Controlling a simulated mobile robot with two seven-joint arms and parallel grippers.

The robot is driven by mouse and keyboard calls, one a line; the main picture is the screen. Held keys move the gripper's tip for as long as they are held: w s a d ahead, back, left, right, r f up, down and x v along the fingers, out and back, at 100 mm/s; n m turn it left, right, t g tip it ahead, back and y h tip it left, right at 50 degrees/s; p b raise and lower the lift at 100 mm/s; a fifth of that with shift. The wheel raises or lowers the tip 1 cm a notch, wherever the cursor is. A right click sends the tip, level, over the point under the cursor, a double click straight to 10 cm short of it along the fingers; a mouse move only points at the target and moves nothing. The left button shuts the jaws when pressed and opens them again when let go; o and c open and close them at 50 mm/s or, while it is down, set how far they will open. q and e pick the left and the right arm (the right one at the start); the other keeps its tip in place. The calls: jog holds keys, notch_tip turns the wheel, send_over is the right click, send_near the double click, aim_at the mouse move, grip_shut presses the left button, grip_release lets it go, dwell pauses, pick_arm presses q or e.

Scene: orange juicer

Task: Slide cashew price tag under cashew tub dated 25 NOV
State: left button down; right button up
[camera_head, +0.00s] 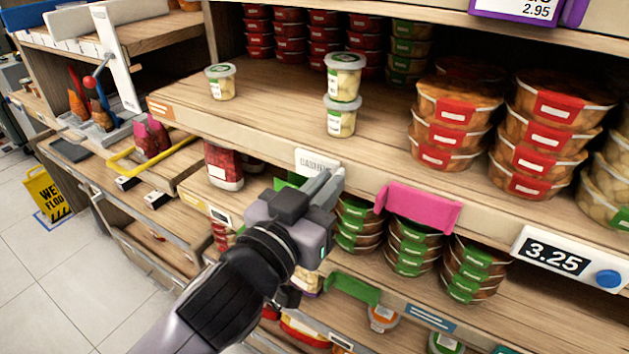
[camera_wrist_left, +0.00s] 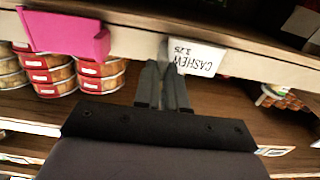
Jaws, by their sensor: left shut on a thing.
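My left gripper (camera_head: 328,182) is shut on the white cashew price tag (camera_head: 316,162) at the front edge of the wooden shelf. The wrist view shows its fingertips (camera_wrist_left: 163,68) pinching one end of the tag (camera_wrist_left: 192,58), which reads "CASHEW 3.25" upside down. Whether the tag touches the shelf edge is unclear. Small clear tubs with pale contents and white lids stand on the shelf above: one alone (camera_head: 220,82) at the left, and an upper tub (camera_head: 343,77) stacked on a lower tub (camera_head: 340,116). Their dates are too small to read. My right gripper is not in view.
Red-labelled tubs (camera_head: 447,125) stand in stacks to the right. A pink tag (camera_head: 418,207) and a 3.25 price display (camera_head: 565,258) sit on the shelf edge. Bare wood (camera_head: 270,110) lies between the single tub and the two-tub stack.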

pick_arm(q)
jog(key=shift+f, duration=0.1)
jog(key=c, duration=1.2)
grip_release()
jog(key=shift+a, duration=0.1)
jog(key=v, duration=0.7)
jog(key=shift+b, duration=0.4)
jog(key=w+a+f+n+y, duration=0.25)
jog(key=a+f, duration=0.25)
jog(key=f, duration=0.6)
jog(key=s+a+f+g+y, duration=0.1)
jog(key=s+a+f, duration=0.3)
jog(key=f, duration=0.4)
jog(key=s+a+f+n+g+y, duration=0.1)
jog(key=s+a+f+y, duration=0.2)
jog(key=a+f, duration=0.3)
jog(key=s+a+f+n+g+y, duration=0.1)
jog(key=s+a+f, duration=0.3)
jog(key=f, duration=0.6)
jog(key=shift+s+a+f+g+y+p, duration=0.2)
jog(key=shift+s+a+g+y+p, duration=0.2)
jog(key=shift+a+g, duration=0.35)
